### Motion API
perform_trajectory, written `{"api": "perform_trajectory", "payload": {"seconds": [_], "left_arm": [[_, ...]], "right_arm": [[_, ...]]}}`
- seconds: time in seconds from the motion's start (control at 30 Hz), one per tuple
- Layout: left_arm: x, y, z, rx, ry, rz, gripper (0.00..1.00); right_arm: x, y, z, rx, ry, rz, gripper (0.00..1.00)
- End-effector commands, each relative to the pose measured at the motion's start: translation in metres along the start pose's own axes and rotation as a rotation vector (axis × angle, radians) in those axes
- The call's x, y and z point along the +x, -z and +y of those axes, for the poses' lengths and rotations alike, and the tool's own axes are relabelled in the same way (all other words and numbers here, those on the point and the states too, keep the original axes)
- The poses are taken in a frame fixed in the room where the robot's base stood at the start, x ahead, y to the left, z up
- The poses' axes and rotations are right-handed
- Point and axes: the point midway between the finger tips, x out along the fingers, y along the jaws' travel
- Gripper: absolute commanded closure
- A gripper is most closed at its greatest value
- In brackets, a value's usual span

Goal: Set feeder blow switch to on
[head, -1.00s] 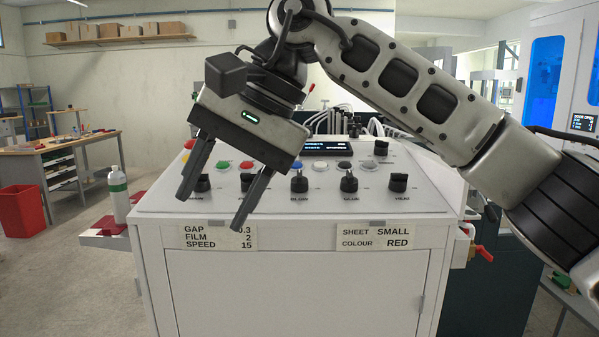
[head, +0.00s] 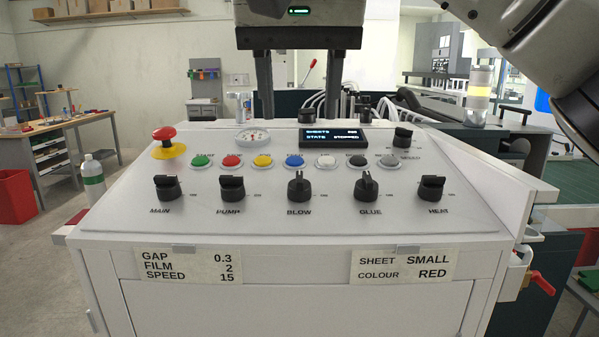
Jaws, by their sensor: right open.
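The blow switch (head: 299,188) is a black rotary knob in the front row of the white sloped control panel (head: 215,218), above the printed word BLOW. Its narrow grip stands upright, in line with the panel's slope, like that of the glue switch (head: 366,187). The main (head: 168,188), pump (head: 232,188) and heat (head: 431,188) knobs show their grips turned crosswise. My right gripper (head: 300,112) is open and empty, its two fingers pointing down, above and beyond the knob row in the picture. It touches no knob. My left gripper is not in view.
Coloured push buttons (head: 263,161) line up behind the knobs. A red emergency stop (head: 164,134) is at the left. A bottle (head: 93,180) stands left of the panel.

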Motion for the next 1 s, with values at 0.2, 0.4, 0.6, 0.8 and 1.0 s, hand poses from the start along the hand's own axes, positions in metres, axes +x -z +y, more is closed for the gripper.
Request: {"api": "perform_trajectory", "payload": {"seconds": [0.2,0.4,0.6,0.8,1.0], "left_arm": [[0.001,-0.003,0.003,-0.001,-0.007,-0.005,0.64],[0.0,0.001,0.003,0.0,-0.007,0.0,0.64],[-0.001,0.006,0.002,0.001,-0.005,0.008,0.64],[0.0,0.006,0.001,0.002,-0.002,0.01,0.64],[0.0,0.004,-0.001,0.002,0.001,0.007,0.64]], "right_arm": [[0.052,0.0,0.001,0.002,0.001,-0.005,0.49],[0.089,0.0,0.001,0.002,0.001,-0.005,0.49],[0.111,0.0,0.0,0.003,0.001,-0.003,0.49],[0.117,0.0,0.0,0.003,0.001,0.0,0.49],[0.117,0.0,0.0,0.003,0.001,-0.001,0.55]]}}
